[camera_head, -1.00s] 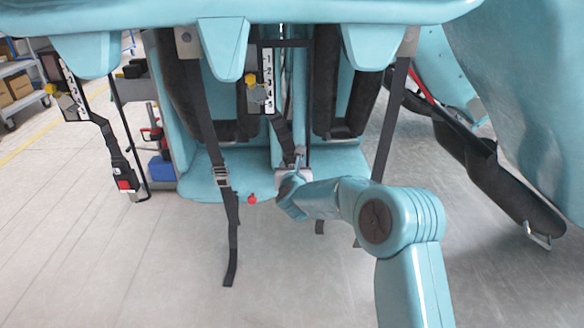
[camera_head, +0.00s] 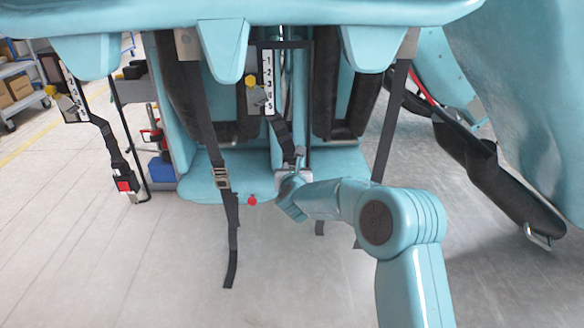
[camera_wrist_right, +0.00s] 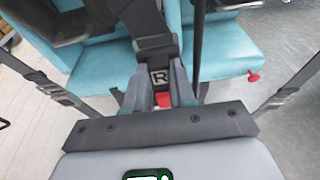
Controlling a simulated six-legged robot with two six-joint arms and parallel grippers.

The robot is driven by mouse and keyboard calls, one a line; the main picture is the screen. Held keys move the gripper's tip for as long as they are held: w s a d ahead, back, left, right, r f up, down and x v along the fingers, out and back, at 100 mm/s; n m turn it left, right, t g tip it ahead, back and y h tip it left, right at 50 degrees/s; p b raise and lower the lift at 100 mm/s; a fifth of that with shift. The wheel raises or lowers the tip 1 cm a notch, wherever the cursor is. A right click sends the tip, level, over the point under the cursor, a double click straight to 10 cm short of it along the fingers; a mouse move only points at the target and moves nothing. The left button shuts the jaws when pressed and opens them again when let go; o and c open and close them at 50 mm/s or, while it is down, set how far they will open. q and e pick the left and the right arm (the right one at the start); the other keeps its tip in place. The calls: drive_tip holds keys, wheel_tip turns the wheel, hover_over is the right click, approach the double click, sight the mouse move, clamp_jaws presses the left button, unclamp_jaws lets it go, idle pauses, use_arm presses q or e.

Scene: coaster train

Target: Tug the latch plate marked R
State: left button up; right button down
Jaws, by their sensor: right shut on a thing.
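The latch plate marked R (camera_wrist_right: 160,77) shows in the right wrist view, a small plate with a dark R at the lower end of a black strap (camera_wrist_right: 150,25). My right gripper (camera_wrist_right: 161,88) is shut on it, with one grey finger on each side. A bit of red (camera_wrist_right: 163,99) shows just below the plate, between the fingers. In the head view my right gripper (camera_head: 292,172) is at the seat's middle, under the strap (camera_head: 284,136); the plate itself is too small to make out there. My left gripper is in neither view.
The teal seat (camera_head: 215,186) is around my right gripper, with a red knob (camera_head: 252,201) on its front edge. A loose black strap (camera_head: 232,240) hangs at its left. Another strap with a red-buttoned buckle (camera_head: 125,184) hangs at far left. Open floor lies in front.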

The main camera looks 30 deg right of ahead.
drive_tip(key=shift+r, duration=0.3)
drive_tip(key=c, duration=0.9)
unclamp_jaws()
drive_tip(key=shift+r, duration=0.1)
drive_tip(key=shift+o, duration=0.2)
drive_tip(key=shift+f, duration=0.2)
drive_tip(key=shift+a, duration=0.1)
drive_tip(key=p+v, duration=0.1)
drive_tip(key=v, duration=1.5)
drive_tip(key=shift+s, duration=0.15)
